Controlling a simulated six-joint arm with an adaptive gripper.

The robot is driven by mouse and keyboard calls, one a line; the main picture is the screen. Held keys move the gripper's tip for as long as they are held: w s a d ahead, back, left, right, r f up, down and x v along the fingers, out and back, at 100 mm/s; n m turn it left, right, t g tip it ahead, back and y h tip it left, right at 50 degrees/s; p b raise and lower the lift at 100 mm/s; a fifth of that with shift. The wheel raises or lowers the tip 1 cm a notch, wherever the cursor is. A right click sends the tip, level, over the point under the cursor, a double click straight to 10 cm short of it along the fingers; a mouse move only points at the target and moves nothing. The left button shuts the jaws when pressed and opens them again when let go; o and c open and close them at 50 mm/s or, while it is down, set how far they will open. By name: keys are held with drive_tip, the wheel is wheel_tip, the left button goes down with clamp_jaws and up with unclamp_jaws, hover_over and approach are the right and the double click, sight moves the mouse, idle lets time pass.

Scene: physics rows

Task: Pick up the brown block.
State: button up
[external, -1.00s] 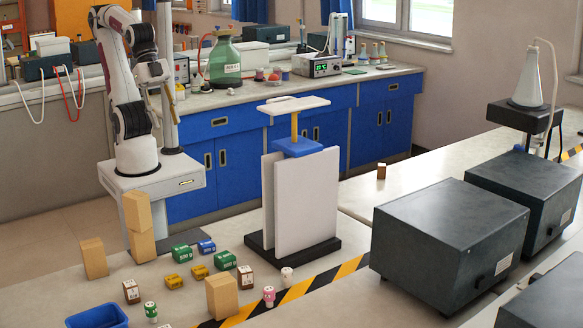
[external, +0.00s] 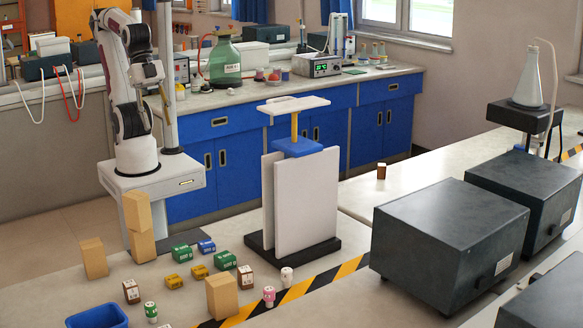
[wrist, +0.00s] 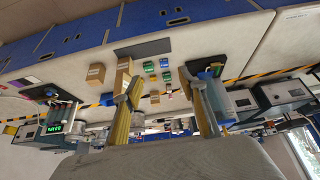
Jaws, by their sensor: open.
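A small brown block (external: 381,171) stands alone on the pale bench right of the white panel stand in the external view. Two other small brown blocks with pale labels stand among the front group: one left (external: 131,291), one near the stand (external: 245,278). Which of them is meant, I cannot tell. My gripper (external: 170,103) is raised beside the pole at the back left, far from all of them. In the wrist view my gripper (wrist: 163,85) has its fingers spread apart with nothing between them. No brown block is clear enough there to tell apart.
Tan wooden blocks (external: 222,296) stand around the small green, yellow and blue boxes. The panel stand (external: 307,205) rises between the front group and the lone brown block. Dark grey cases (external: 450,240) fill the right. A blue bin (external: 97,317) sits front left.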

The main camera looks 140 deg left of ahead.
drive_tip(key=g, duration=0.1)
hover_over(133, 283)
drive_tip(key=s, duration=0.3)
wheel_tip(133, 283, down, 19)
drive_tip(key=shift+a+f+m, duration=0.15)
drive_tip(key=shift+f+m, duration=0.05)
drive_tip(key=shift+m, duration=0.2)
drive_tip(key=shift+w, duration=0.1)
drive_tip(key=shift+x, duration=1.3)
